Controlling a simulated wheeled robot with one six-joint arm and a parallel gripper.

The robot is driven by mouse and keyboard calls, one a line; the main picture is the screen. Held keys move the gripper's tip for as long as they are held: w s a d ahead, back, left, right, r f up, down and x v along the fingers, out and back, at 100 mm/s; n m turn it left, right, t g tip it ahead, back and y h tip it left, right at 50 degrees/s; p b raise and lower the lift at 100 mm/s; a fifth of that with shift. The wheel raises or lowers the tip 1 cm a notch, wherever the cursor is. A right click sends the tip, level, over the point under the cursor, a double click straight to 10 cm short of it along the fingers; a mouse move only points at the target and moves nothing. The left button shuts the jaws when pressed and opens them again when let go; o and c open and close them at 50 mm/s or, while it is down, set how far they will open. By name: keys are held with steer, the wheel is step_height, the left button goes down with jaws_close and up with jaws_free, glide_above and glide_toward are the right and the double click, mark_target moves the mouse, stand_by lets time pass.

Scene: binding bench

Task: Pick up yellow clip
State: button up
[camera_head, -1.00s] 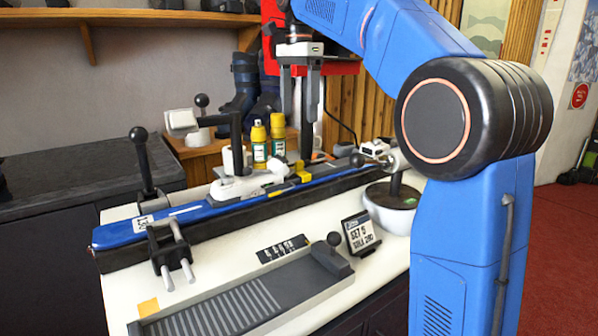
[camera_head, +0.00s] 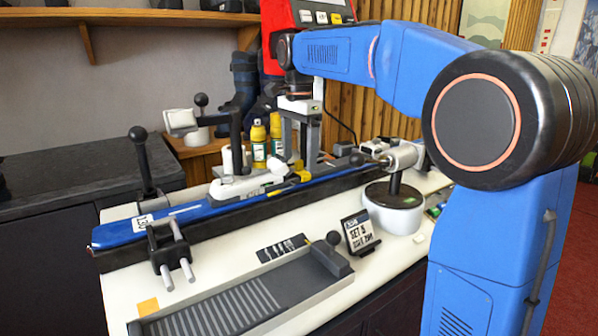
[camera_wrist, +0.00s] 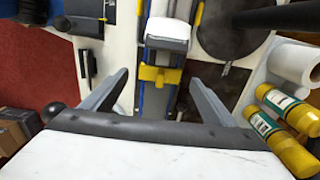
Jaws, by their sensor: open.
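The yellow clip (camera_head: 303,176) sits on the blue ski (camera_head: 165,226) just right of the white binding (camera_head: 245,184). In the wrist view the clip (camera_wrist: 160,76) lies across the ski, centred between my two fingertips. My gripper (camera_head: 301,163) is open, pointing down over the clip, with its fingertips close to the clip's height. In the wrist view the open fingers (camera_wrist: 160,84) stand to either side of the clip, with nothing held. I cannot tell whether a fingertip touches the clip or the ski.
Two yellow-capped bottles (camera_head: 258,144) stand behind the ski near my gripper, and show at right in the wrist view (camera_wrist: 285,125). A grey tray (camera_head: 225,302) lies in front.

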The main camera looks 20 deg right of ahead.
steer(key=shift+f, duration=1.05)
steer(key=c, duration=1.1)
steer(key=shift+c, duration=0.2)
step_height(320, 180, up, 16)
stand_by(0.5)
